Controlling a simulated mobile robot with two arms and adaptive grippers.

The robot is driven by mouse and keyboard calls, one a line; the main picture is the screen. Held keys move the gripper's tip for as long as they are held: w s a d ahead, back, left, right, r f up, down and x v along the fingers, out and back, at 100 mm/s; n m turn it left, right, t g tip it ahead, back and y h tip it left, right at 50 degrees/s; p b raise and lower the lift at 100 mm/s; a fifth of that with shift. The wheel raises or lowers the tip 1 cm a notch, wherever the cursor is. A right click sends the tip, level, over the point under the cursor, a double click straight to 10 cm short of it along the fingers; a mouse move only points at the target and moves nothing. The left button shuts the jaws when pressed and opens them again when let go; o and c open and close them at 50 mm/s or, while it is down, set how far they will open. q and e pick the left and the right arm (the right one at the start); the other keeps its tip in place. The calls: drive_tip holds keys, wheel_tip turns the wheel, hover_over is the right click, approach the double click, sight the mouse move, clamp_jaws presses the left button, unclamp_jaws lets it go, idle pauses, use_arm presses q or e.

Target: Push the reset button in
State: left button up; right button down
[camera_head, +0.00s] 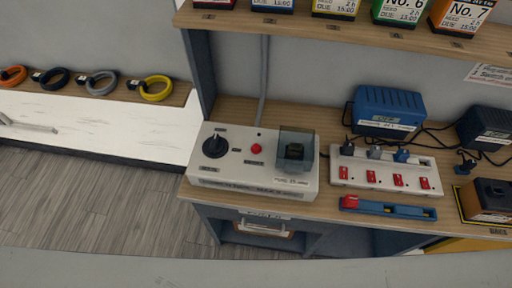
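A pale control box (226,172) sits on the wooden bench at its left end. A small red button (256,149) stands up from the middle of its top, with a label too small to read beside it; I take it to be the reset button. Left of the button is a black rotary knob (215,146). Right of it a clear tinted cover (296,148) stands over a dark switch. I cannot tell whether the button is in or out. Neither of my grippers is in view.
A power strip (384,172) with several red switches lies right of the box, with a blue-and-red bar (388,208) in front. Blue (387,110) and black (486,129) chargers with cables stand behind. A shelf (340,27) with labelled packs overhangs the bench. Coiled cables (103,83) lie left.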

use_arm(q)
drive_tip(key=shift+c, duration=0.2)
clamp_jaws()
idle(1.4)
